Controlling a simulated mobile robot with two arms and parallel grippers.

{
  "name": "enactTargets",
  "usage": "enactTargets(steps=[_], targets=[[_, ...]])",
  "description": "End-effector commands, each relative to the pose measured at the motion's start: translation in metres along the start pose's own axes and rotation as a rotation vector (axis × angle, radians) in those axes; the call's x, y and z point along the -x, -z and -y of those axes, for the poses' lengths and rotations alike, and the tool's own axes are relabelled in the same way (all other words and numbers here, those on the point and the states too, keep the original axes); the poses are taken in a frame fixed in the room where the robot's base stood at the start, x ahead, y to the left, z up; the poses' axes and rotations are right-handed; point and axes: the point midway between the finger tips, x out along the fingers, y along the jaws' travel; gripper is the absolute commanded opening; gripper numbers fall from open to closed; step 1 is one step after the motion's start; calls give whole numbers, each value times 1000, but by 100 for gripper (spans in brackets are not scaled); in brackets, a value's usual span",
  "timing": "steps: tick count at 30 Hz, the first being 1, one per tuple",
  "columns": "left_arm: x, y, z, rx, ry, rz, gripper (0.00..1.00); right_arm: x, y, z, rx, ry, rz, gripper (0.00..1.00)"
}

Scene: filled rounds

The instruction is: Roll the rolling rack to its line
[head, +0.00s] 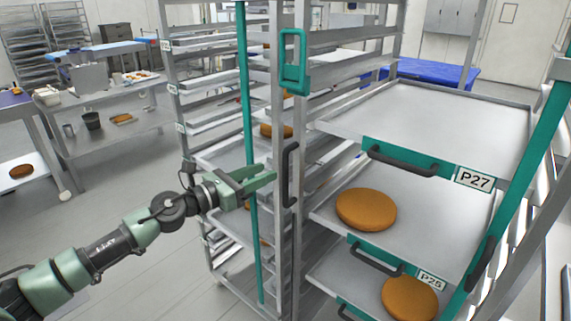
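The rolling rack (300,235) stands close in front of me, a tall metal frame with teal parts, a black upright handle (290,175) and a teal loop (293,62) above it. The right gripper is out of view. No floor line shows.
Round brown loaves (366,209) lie on the trays. A second rack section (205,100) with shelves is behind on the left. A grey worktable (100,95) stands at the left, with open floor (130,180) in front. A blue-covered table (440,72) is behind.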

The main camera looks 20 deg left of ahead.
Motion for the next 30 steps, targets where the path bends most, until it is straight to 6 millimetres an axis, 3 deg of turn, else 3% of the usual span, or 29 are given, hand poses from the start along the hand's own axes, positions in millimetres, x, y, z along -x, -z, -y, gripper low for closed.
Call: enactTargets(steps=[8,18,28,29,30], targets=[[-28,-12,5,-33,12,5,38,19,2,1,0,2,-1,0],[-73,-7,5,-29,10,2,38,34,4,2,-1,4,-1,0],[-78,-5,4,-30,10,1,38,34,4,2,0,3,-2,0],[-78,-5,4,-30,10,1,35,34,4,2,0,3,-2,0],[-78,-5,4,-29,10,1,24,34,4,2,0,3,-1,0]])
